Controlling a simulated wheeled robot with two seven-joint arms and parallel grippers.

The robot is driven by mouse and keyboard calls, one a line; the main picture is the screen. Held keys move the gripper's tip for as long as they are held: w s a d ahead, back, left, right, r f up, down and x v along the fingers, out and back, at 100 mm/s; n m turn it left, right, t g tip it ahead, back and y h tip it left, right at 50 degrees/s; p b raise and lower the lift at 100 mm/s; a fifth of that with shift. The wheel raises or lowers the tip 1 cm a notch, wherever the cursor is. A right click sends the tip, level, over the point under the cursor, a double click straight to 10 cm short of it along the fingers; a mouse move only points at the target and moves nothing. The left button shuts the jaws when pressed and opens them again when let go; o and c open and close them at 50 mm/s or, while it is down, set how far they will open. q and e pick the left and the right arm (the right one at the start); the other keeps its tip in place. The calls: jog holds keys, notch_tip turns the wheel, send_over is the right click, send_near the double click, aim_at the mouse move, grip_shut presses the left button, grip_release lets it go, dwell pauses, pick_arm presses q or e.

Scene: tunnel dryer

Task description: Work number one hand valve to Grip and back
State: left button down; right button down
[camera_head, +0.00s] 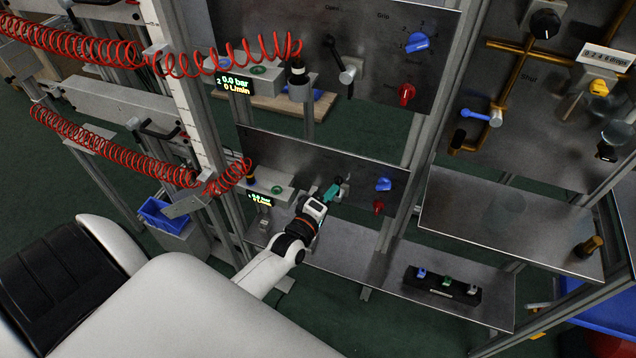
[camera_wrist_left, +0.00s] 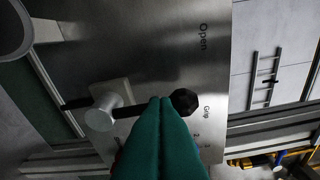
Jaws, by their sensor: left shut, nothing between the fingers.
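The hand valve (camera_head: 343,184) is on the lower metal panel (camera_head: 297,157). In the left wrist view its pale round hub (camera_wrist_left: 100,117) carries a dark lever that ends in a black knob (camera_wrist_left: 184,102). The knob points right in that picture, towards the printed words Open (camera_wrist_left: 203,37) and Grip (camera_wrist_left: 207,112). My left gripper (camera_head: 331,192) is shut and empty in front of the panel. Its green fingertips (camera_wrist_left: 160,103) overlap the lever just left of the knob; I cannot tell whether they touch it. My right gripper is not in view.
A blue dial (camera_head: 384,184) and a red knob (camera_head: 378,208) are right of the valve. A fitting and display (camera_head: 262,199) stand left. A similar upper panel (camera_head: 300,35) and red coiled hoses (camera_head: 120,158) are nearby. A shelf (camera_head: 390,292) lies below.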

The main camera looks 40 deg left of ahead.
pick_arm(q)
jog(key=shift+w+d+r+m+g+p, duration=0.15)
jog(key=shift+d+m+p, duration=0.25)
jog(key=shift+m, duration=0.2)
jog(key=shift+d+f+m+g+p, duration=0.15)
jog(key=shift+d+m+p, duration=0.2)
jog(key=shift+m, duration=0.25)
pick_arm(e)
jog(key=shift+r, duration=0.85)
pick_arm(q)
jog(key=shift+w+d, duration=0.1)
jog(key=shift+d, duration=0.1)
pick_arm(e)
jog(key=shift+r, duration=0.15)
pick_arm(q)
jog(key=shift+r, duration=0.1)
